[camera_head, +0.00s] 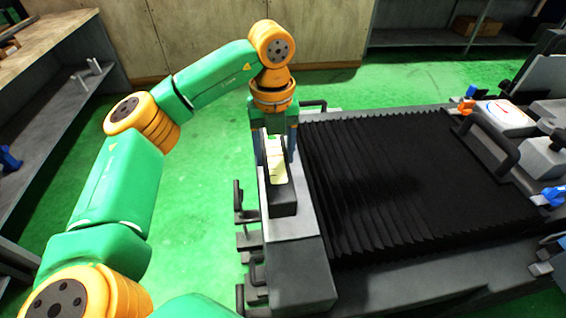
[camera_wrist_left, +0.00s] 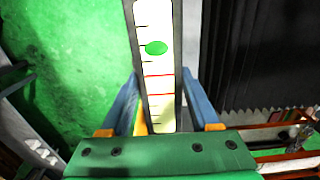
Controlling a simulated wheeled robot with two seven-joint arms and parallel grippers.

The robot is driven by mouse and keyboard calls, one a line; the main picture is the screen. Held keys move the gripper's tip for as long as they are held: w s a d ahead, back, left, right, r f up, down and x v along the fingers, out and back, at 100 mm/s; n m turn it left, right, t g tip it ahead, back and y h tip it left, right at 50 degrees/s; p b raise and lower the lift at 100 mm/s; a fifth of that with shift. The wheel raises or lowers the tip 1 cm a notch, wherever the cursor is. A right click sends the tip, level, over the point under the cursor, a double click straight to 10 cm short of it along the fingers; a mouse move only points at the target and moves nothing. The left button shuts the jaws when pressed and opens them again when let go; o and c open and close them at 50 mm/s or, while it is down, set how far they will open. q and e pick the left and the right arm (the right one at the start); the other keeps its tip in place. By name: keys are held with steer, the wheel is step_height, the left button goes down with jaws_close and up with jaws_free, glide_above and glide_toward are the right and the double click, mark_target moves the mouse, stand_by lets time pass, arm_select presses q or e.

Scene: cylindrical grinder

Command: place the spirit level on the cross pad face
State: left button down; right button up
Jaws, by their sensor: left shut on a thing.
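The spirit level (camera_head: 277,161) is a dark bar with a pale yellow scale window. My left gripper (camera_head: 276,150) points down and is shut on it, with a finger on either side. In the left wrist view the level (camera_wrist_left: 158,60) runs between the blue fingers and shows a green bubble, black marks and red lines. The level is over the grey left end of the machine (camera_head: 295,250); I cannot tell whether it touches. I cannot tell for certain which surface is the cross pad face. My right gripper is not in view.
A black ribbed bellows cover (camera_head: 400,185) lies right of the gripper. A pale pad with a red mark (camera_head: 503,113), black handles and orange and blue clamps are at the right. A workbench (camera_head: 45,35) stands at the left. Green floor (camera_head: 200,190) is clear between.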

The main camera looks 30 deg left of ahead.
mark_target(281, 145)
arm_select(q)
steer(key=shift+w+f+p, duration=0.3)
steer(key=shift+w+f, duration=0.75)
steer(key=shift+w, duration=0.1)
steer(key=shift+w+f, duration=0.2)
steer(key=shift+f, duration=0.15)
step_height(281, 145, down, 3)
steer(key=shift+d+f+p, duration=0.1)
steer(key=shift+p, duration=0.85)
steer(key=shift+f, duration=0.15)
steer(key=shift+c, duration=0.6)
jaws_free()
steer(key=shift+s, duration=0.1)
